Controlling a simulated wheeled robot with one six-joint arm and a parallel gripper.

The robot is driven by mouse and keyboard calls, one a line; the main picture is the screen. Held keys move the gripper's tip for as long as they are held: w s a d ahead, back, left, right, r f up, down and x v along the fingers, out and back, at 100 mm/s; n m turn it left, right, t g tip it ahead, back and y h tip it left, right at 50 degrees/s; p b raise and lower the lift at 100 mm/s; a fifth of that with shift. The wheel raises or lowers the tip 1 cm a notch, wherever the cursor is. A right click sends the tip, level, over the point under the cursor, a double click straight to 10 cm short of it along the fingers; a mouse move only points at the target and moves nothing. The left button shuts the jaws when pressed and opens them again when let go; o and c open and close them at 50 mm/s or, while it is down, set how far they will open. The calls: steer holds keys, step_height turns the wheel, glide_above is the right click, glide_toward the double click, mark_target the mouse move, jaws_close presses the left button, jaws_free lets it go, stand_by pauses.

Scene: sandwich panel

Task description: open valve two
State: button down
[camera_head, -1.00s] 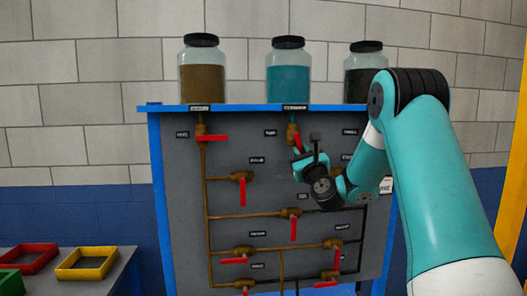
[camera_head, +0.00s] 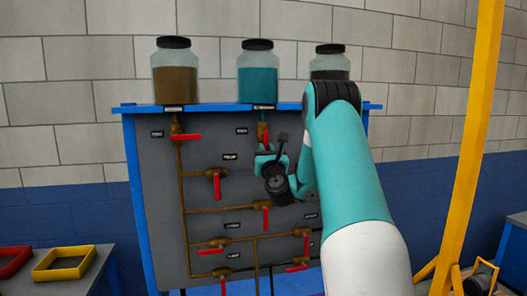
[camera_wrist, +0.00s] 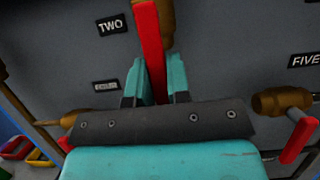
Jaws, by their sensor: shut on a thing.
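Valve two has a brass body (camera_head: 262,125) under the teal jar, with a red lever (camera_wrist: 149,45) and a "TWO" label (camera_wrist: 111,24) beside it. In the head view its lever points down, close to the line of its vertical pipe. My gripper (camera_wrist: 156,80) has its teal fingers shut on both sides of the lever's lower part. The lever's end is hidden between the fingers and behind the dark gripper bar. In the head view my wrist covers part of the panel just below valve two.
The grey panel (camera_head: 155,215) holds several other red-handled valves on brass pipes. Valve one's lever (camera_head: 187,137) lies across, left of my gripper. In the wrist view the "FIVE" label (camera_wrist: 305,60) and a red lever (camera_wrist: 298,140) are at right. A yellow post (camera_head: 470,130) stands right of my arm.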

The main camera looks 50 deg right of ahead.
steer(key=c, duration=1.1)
jaws_free()
steer(key=b+v, duration=1.6)
steer(key=v, duration=0.1)
steer(key=shift+s+a+f+b, duration=0.15)
steer(key=shift+s+f+b, duration=0.1)
steer(key=shift+b, duration=0.15)
steer(key=shift+w, duration=0.1)
